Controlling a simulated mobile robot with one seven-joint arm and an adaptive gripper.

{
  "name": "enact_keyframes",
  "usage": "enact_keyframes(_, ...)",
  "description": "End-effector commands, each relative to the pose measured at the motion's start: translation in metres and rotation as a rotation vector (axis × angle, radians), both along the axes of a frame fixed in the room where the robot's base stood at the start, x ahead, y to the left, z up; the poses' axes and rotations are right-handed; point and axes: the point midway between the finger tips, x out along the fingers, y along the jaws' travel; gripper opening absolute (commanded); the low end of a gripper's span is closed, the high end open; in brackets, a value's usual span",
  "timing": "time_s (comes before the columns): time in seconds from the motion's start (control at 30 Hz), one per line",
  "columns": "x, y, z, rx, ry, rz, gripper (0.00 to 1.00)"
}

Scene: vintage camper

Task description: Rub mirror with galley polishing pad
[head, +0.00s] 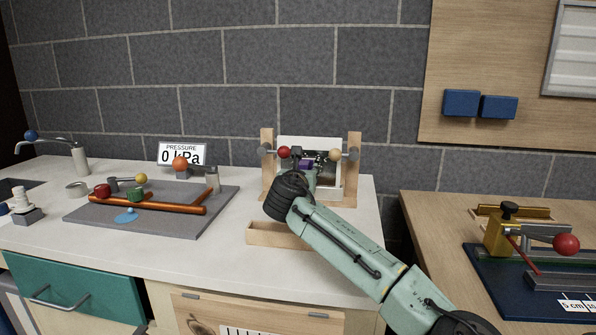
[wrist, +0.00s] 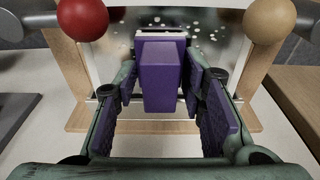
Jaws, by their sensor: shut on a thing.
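The mirror (head: 325,150) stands upright in a wooden frame at the back of the counter. Its surface fills the upper wrist view (wrist: 218,55), with several pale spots on it. My gripper (wrist: 161,75) is shut on the polishing pad (wrist: 160,78), a purple block with a pale edge at its far end. The pad is in front of the mirror's middle; whether it touches the glass I cannot tell. In the head view my gripper (head: 308,168) is at the mirror, and my arm hides part of the frame.
A red knob (wrist: 82,18) and a tan knob (wrist: 269,20) flank the mirror close to my gripper. A shallow wooden tray (head: 264,235) lies in front. A grey board with orange pipes (head: 150,204) is left; a brass clamp device (head: 508,232) is right.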

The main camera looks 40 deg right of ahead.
Motion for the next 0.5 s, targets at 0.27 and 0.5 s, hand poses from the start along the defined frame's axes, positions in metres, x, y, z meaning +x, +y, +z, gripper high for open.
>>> enact_keyframes(0.27,-0.017,-0.017,0.002,0.000,0.000,-0.001,0.15)
enact_keyframes(0.5,-0.024,-0.023,0.002,0.000,0.000,-0.003,0.15)
